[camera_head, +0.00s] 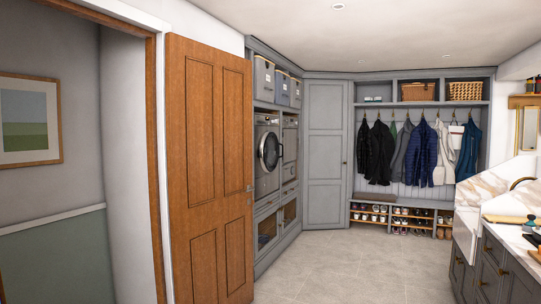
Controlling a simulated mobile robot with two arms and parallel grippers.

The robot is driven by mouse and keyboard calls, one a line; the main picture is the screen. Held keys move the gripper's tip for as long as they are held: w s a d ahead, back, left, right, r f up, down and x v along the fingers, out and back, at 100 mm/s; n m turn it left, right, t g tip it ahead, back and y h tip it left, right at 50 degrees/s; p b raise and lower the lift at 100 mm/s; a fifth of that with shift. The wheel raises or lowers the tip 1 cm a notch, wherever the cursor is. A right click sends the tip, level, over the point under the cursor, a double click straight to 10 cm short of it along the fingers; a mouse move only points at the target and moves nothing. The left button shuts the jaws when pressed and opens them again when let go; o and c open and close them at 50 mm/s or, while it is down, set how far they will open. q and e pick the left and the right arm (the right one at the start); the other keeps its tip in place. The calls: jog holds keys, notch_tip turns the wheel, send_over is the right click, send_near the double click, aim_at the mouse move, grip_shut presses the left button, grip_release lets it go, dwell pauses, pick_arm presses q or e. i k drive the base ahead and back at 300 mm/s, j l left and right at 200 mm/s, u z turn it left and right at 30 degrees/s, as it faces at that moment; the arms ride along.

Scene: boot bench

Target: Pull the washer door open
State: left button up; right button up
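The washer (260,174) is a grey front-loader built at raised height into the grey cabinet wall, left of the picture's middle. Its round door (269,152) has a dark window with a pale ring and looks closed. Part of the washer's left side is hidden behind the open wooden room door. Neither of my grippers shows in this view.
The brown wooden door (209,170) stands open at the left, close to the washer. Grey floor tiles (345,262) lie clear ahead. A counter with drawers (490,262) runs along the right. Coats (421,155) hang above a shoe bench (402,203) at the back.

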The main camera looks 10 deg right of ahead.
aim_at(267, 168)
jog(key=i+l+z, duration=0.25)
jog(key=i, duration=0.2)
jog(key=i+z, duration=0.2)
jog(key=i, duration=0.3)
jog(key=i+z, duration=0.2)
jog(key=i, duration=4.3)
jog(key=l, duration=0.1)
